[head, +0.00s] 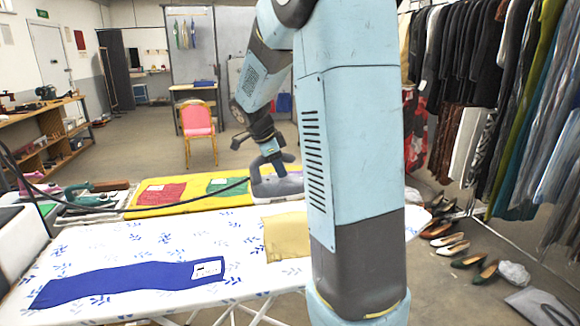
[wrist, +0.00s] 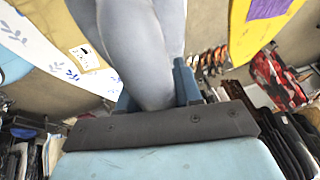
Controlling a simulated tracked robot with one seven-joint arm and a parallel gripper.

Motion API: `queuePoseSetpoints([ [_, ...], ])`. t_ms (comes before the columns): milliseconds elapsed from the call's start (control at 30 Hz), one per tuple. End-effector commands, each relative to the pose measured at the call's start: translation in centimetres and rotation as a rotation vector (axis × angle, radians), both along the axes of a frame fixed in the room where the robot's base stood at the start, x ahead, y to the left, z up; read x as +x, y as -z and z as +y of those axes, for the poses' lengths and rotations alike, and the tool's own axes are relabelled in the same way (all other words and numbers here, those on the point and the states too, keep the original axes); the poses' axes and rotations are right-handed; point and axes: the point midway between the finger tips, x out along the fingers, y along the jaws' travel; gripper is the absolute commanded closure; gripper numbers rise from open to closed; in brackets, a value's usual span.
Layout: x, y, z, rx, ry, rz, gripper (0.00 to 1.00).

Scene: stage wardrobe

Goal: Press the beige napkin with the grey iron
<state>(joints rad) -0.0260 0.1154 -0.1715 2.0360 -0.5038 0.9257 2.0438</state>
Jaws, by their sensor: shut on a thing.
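The beige napkin (head: 287,237) lies flat on the white ironing board (head: 150,240) with blue leaf prints, partly hidden behind my arm. It also shows in the wrist view (wrist: 72,30) with a white label. My gripper (head: 268,158) is shut on the handle of the grey iron (head: 277,186). In the head view the iron is beyond the napkin, in front of the yellow board. In the wrist view the grey iron (wrist: 135,45) fills the space between the fingers, with the napkin to its left. The iron looks apart from the napkin; its height is hard to tell.
A blue cloth (head: 130,280) with a label lies on the white board's near left. Behind is a yellow board (head: 150,210) with red and green cloths. A green iron (head: 80,190) stands left. A cable crosses the boards. Clothes and shoes (head: 452,248) are at the right.

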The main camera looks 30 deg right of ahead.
Motion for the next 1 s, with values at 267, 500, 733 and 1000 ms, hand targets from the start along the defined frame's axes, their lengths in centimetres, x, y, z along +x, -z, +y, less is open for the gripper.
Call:
queuePoseSetpoints([
  [267, 0.0, 2.4, 0.0, 0.0, -0.001, 0.0, 1.0],
  [500, 0.0, 4.6, 0.0, 0.0, -0.002, 0.001, 1.0],
  [733, 0.1, 5.8, 0.0, 0.0, -0.002, -0.002, 1.0],
  [1000, 0.0, 6.0, 0.0, 0.0, -0.002, -0.002, 1.0],
])
